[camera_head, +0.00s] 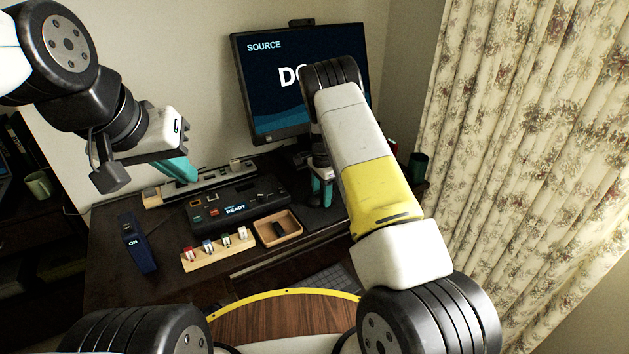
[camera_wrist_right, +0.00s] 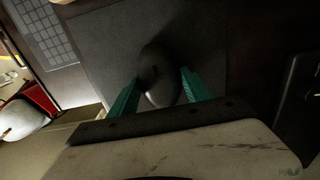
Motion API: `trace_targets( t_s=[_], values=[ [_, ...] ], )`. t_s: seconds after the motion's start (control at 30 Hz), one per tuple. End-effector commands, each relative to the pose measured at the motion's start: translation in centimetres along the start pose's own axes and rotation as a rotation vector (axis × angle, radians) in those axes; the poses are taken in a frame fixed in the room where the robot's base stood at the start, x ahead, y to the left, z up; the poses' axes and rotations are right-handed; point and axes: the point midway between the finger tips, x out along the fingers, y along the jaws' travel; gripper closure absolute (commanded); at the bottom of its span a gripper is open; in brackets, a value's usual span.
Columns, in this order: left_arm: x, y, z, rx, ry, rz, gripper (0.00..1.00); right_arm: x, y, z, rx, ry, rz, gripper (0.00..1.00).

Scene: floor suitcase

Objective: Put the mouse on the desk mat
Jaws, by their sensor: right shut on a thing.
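The mouse (camera_wrist_right: 158,82) is a dark, rounded shape between the teal fingers of my right gripper (camera_wrist_right: 160,92) in the right wrist view. The right gripper is shut on it. Under or behind the mouse is the dark grey desk mat (camera_wrist_right: 110,40). I cannot tell whether the mouse touches the mat. In the head view my right gripper (camera_head: 322,190) points down near the mat (camera_head: 318,220), and the mouse is hidden there. My left gripper (camera_head: 178,168) is raised at the upper left, away from the mat; its finger opening cannot be made out.
A monitor (camera_head: 270,110) stands behind. Left of the mat are a black device reading READY (camera_head: 235,205), a wooden tray (camera_head: 278,229), a rack of small blocks (camera_head: 218,248) and a blue box (camera_head: 137,245). A keyboard (camera_head: 333,284) lies in front.

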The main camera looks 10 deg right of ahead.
Motion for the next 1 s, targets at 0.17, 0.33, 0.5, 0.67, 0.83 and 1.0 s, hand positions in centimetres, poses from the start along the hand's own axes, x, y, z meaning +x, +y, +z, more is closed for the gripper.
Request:
trace_targets(
  t_s=[0.17,0.33,0.5,0.67,0.83,1.0],
  values=[
    [0.0,0.0,0.0,0.0,0.0,0.0,1.0,-0.1,-0.1,0.0,0.0,0.0,-0.002,0.85],
    [0.0,0.0,0.0,0.0,0.0,0.0,1.0,0.3,0.0,0.0,0.001,0.0,-0.001,0.42],
    [0.0,0.0,0.0,0.0,0.0,0.0,1.0,0.2,0.0,0.0,0.001,0.0,-0.001,0.22],
    [0.0,0.0,0.0,0.0,0.0,0.0,1.0,0.2,0.0,0.0,0.001,0.0,-0.002,0.22],
    [0.0,0.0,0.0,0.0,0.0,0.0,1.0,-0.3,-0.1,0.0,0.001,0.0,-0.003,0.22],
    [0.0,0.0,0.0,0.0,0.0,0.0,1.0,-3.0,-0.1,0.0,0.001,0.0,-0.005,0.22]
  ],
)
